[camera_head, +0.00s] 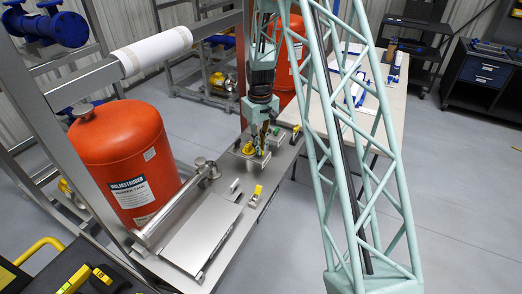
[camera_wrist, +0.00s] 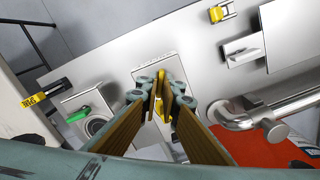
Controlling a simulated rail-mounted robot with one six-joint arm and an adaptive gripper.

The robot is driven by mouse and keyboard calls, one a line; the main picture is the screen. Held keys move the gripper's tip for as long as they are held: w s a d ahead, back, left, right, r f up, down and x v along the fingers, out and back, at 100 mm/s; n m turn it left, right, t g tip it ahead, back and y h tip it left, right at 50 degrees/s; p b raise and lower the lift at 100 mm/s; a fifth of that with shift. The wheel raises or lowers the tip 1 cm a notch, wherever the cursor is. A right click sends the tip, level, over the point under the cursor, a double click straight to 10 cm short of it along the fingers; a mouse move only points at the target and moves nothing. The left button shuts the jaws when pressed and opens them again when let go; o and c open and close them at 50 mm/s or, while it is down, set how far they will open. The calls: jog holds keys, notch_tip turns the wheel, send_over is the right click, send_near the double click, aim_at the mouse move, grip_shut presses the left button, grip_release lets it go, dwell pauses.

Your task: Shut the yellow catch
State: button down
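My gripper (camera_head: 262,143) points down over the far end of the steel bench panel. In the wrist view its brown-faced fingers (camera_wrist: 163,100) are close together, with a narrow yellow piece (camera_wrist: 170,106) showing between or just behind the tips. I cannot tell whether they touch or grip it. The plate (camera_wrist: 155,72) behind the tips is partly hidden by the fingers. A second yellow piece (camera_head: 256,192), a small catch on a metal mount, stands nearer on the panel, apart from the gripper. It also shows at the top of the wrist view (camera_wrist: 222,11).
A steel bracket (camera_wrist: 245,48) and a bent pipe (camera_wrist: 262,115) lie to the right in the wrist view, by the orange tank (camera_head: 125,160). A green handle (camera_wrist: 80,114) and a yellow-tagged lever (camera_wrist: 42,94) lie left. Open floor (camera_head: 460,190) is at right.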

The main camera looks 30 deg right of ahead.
jog(key=shift+n, duration=1.2)
jog(key=shift+n+b, duration=0.5)
jog(key=shift+n, duration=0.9)
jog(key=c, duration=2.9)
grip_release()
jog(key=shift+n, duration=0.4)
jog(key=shift+o, duration=0.2)
jog(key=shift+r, duration=0.15)
jog(key=shift+r+p, duration=1.4)
jog(key=shift+r, duration=1.95)
jog(key=shift+m, duration=0.4)
